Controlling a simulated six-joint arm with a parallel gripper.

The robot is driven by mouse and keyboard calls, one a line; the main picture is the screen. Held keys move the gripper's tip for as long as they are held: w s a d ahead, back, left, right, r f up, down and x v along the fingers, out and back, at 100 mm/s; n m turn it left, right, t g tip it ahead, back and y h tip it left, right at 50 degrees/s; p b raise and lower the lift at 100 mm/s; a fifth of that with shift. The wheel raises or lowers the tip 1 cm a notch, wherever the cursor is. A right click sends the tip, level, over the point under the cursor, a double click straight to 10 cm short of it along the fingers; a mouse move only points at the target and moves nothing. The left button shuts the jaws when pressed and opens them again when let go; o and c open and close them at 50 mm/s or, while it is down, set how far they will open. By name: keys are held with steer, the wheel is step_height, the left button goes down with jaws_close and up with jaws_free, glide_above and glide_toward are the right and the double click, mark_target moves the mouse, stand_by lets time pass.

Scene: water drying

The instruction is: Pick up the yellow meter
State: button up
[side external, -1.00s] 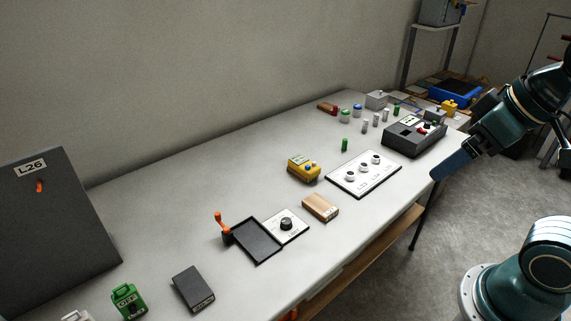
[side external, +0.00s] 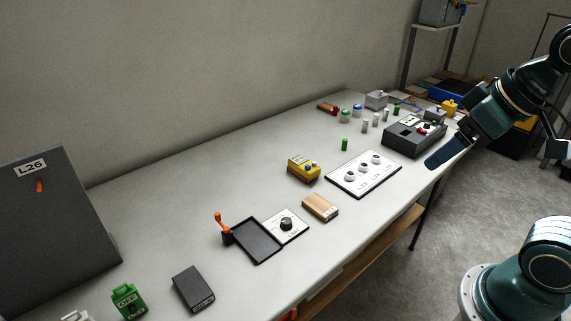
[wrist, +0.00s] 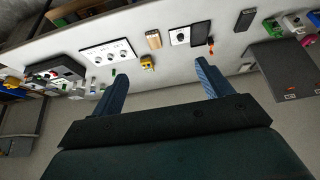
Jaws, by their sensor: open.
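The yellow meter (side external: 304,168) sits upright on the table, left of the white three-knob panel, with small knobs on its top. It also shows in the wrist view (wrist: 147,62), seen in the gap between my fingers and beyond the fingertips. My gripper (side external: 438,160) is at the right of the side view, by the table's near edge and well away from the meter. In the wrist view my gripper (wrist: 160,78) has its two blue fingers spread wide with nothing between them.
The white three-knob panel (side external: 363,175) lies right of the meter. A wooden block (side external: 320,207) lies in front of it. A dark control box (side external: 414,139) stands near my gripper. A green cylinder (side external: 345,145) stands behind. The table left of the meter (side external: 220,185) is clear.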

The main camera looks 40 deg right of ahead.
steer(key=w+d+f, duration=0.2)
steer(key=w, duration=0.9)
steer(key=w+d+f, duration=0.1)
steer(key=w+d, duration=0.1)
steer(key=w, duration=0.8)
steer(key=w+d+f, duration=0.4)
steer(key=w+f, duration=0.4)
steer(key=f, duration=0.1)
steer(key=w+d+f+t, duration=0.1)
steer(key=w+d+f, duration=0.3)
steer(key=w+f, duration=0.4)
step_height(320, 180, down, 2)
steer(key=shift+w+d+f, duration=0.15)
steer(key=shift+w+d, duration=0.05)
steer(key=shift+d, duration=0.15)
glide_toward(305, 163)
steer(key=shift+a+x, duration=0.15)
steer(key=shift+x, duration=0.75)
steer(key=shift+a+x, duration=0.1)
steer(key=shift+x, duration=0.75)
steer(key=shift+s+f, duration=0.1)
steer(key=shift+x, duration=2.6)
